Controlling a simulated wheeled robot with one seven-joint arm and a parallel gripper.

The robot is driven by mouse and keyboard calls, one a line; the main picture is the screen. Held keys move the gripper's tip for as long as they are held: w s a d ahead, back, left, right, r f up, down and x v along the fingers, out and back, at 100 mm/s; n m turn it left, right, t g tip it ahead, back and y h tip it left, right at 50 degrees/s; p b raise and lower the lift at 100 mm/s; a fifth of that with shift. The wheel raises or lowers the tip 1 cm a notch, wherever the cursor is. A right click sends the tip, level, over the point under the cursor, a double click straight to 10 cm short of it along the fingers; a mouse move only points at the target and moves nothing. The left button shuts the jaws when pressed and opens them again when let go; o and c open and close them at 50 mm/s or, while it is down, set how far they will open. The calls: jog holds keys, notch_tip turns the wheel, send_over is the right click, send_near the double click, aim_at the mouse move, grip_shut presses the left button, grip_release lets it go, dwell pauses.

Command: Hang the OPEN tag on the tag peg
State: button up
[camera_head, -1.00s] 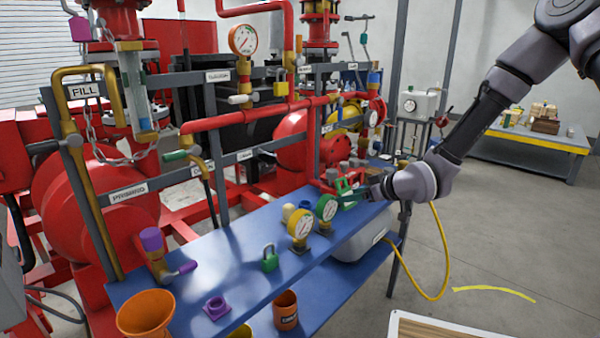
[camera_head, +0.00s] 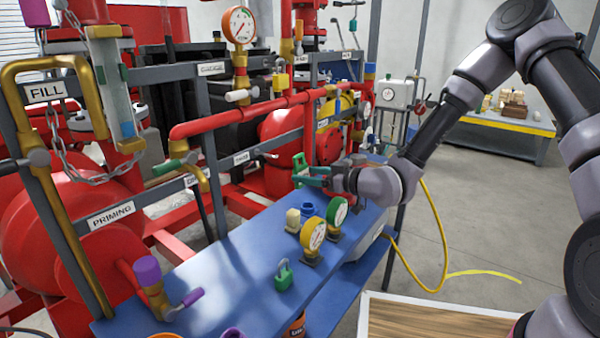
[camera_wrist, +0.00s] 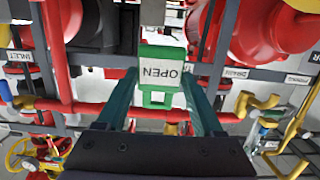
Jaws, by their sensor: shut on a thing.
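The green OPEN tag (camera_wrist: 160,72) has a white label and reads upside down in the wrist view. My gripper (camera_wrist: 161,88) is shut on it, one finger at each side. In the head view the tag (camera_head: 300,167) shows as a green frame at the tip of my gripper (camera_head: 318,176), above the back of the blue bench and in front of the pipe rack. I cannot pick out the tag peg for sure. A small rod with a pale end (camera_head: 268,155) juts from the rack rail left of the tag.
The blue bench (camera_head: 225,278) carries two gauges (camera_head: 313,234), a green padlock (camera_head: 283,275) and a purple-capped valve (camera_head: 150,280). A red pipe (camera_head: 250,115) and grey rails run behind. A yellow hose (camera_head: 430,230) hangs at the right. Open floor lies beyond it.

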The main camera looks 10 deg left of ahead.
jog(key=shift+r+x, duration=0.15)
jog(key=shift+x, duration=1.15)
jog(key=shift+r+x, duration=0.1)
jog(key=shift+x, duration=1.2)
jog(key=shift+a, duration=0.1)
jog(key=shift+w+a, duration=0.25)
jog(key=shift+a, duration=0.2)
jog(key=shift+a, duration=0.15)
jog(key=shift+x, duration=1.6)
jog(key=shift+r, duration=0.15)
jog(key=shift+w+a+f, duration=0.1)
jog(key=shift+a+f, duration=0.05)
jog(key=shift+f, duration=0.2)
